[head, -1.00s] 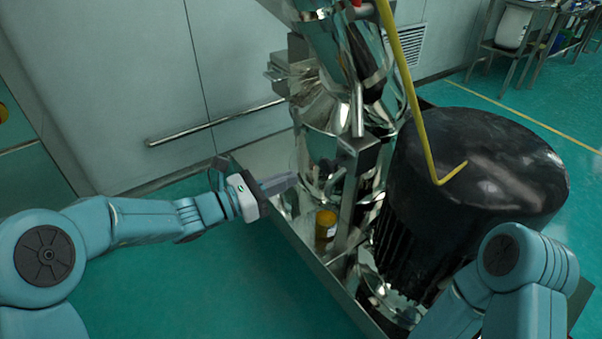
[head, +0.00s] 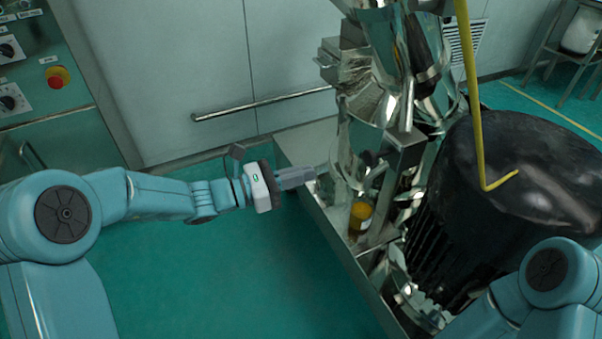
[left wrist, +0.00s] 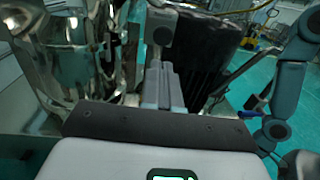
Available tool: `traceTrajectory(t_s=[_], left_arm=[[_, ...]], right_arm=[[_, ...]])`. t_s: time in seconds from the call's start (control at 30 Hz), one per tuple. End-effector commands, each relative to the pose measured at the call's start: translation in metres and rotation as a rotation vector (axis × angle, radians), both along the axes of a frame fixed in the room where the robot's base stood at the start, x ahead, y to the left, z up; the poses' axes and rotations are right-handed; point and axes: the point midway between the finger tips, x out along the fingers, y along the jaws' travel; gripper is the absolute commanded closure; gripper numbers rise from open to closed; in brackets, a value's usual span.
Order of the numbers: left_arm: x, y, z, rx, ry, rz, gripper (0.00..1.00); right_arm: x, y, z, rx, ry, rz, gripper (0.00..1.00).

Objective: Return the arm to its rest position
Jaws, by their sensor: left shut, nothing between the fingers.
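My left arm comes in from the left in the head view, stretched out toward the sieve machine. Its left gripper (head: 312,175) is shut and empty, with its fingers at the near left edge of the machine's metal base tray (head: 318,222). In the left wrist view, the shut fingers (left wrist: 162,75) point toward the metal machine and a dark drum. My right arm shows at the lower right of the head view; its gripper is out of the picture.
The shiny sieve machine (head: 362,150) stands right of my left gripper. A yellow-orange jar (head: 360,216) is on its base. A large black drum (head: 520,180) and a yellow bent rod (head: 476,110) are beside it. A control panel (head: 35,65) is at upper left. Green floor is clear.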

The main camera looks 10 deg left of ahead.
Motion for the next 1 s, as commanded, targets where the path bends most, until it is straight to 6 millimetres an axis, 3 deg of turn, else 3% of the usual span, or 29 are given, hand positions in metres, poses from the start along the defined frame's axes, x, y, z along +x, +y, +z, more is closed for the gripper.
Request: traceTrajectory(t_s=[0.3, 0.37, 0.43, 0.57, 0.67, 0.8, 0.9, 1.0], left_arm=[[0.000, 0.000, -0.001, 0.002, 0.001, -0.001, 1.00], [-0.003, -0.002, -0.008, 0.021, 0.008, -0.010, 1.00], [-0.010, -0.007, -0.028, 0.081, 0.031, -0.036, 1.00], [-0.047, -0.019, -0.105, 0.319, 0.094, -0.156, 1.00], [-0.094, -0.019, -0.176, 0.565, 0.112, -0.309, 1.00], [-0.168, 0.002, -0.264, 0.921, 0.027, -0.595, 1.00], [-0.213, 0.024, -0.310, 1.142, -0.141, -0.824, 1.00], [-0.239, 0.038, -0.336, 1.280, -0.349, -0.997, 1.00]], right_arm=[[0.000, 0.000, 0.000, 0.000, 0.000, 0.000, 0.00], [0.000, 0.000, 0.000, 0.000, 0.000, 0.000, 0.00], [0.000, 0.000, 0.000, 0.000, 0.000, 0.000, 0.00], [0.000, 0.000, 0.000, 0.000, 0.000, 0.000, 0.00], [0.000, 0.000, 0.000, 0.000, 0.000, 0.000, 0.00], [0.000, 0.000, 0.000, 0.000, 0.000, 0.000, 0.00], [0.000, 0.000, 0.000, 0.000, 0.000, 0.000, 0.00], [0.000, 0.000, 0.000, 0.000, 0.000, 0.000, 0.00]])
